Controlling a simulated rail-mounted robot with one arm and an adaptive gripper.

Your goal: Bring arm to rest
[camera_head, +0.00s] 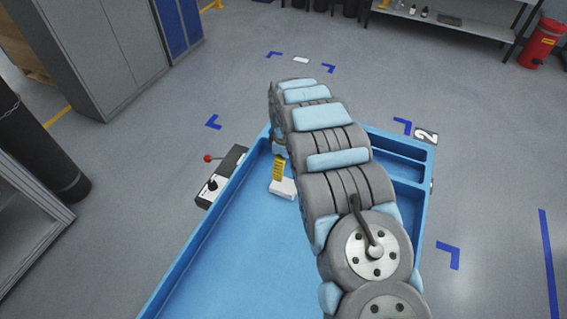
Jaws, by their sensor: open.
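My arm, grey with light blue pads, reaches from the lower right up over a blue cart (215,265) and bends down near the cart's far end. A small yellow and white item (283,187) shows just left of the arm, over the cart's blue surface. I cannot tell what it is or whether it touches the arm.
A control box with a red-knobbed lever (222,178) is on the cart's left side. Grey cabinets (95,45) and a dark cylinder (40,150) stand at the left. The right floor is clear.

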